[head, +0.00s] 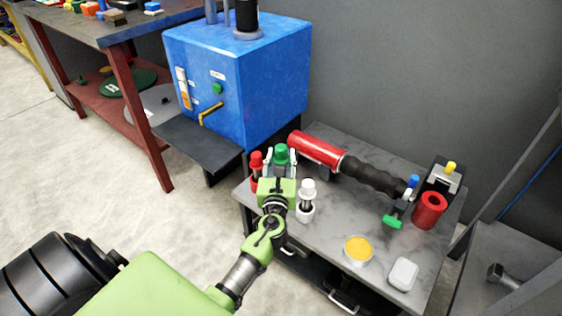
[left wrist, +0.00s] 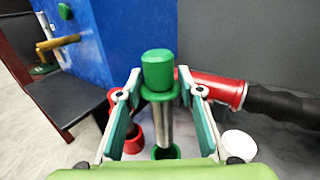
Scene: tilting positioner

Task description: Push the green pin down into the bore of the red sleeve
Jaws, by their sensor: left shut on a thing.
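The green pin (head: 281,153) has a thick green head with a collar and a silver shaft. It stands roughly upright in my left gripper (head: 280,168), which is shut on it. In the left wrist view, the fingers flank the green pin (left wrist: 158,72) just below its head. Its shaft reaches down to a green holder (left wrist: 165,152) with a dark opening; whether the tip is inside I cannot tell. The red sleeve (head: 430,211), a thick upright cylinder with an open dark bore, stands at the right of the grey bench, well away from my left gripper. My right gripper is not in view.
Red (head: 256,164) and white (head: 308,190) pins stand on either side of my left gripper. A red tool with a black grip (head: 370,177) lies behind. A clamp with a green handle (head: 393,221) is beside the sleeve. A yellow-filled tin (head: 358,249) and white box (head: 403,274) are in front.

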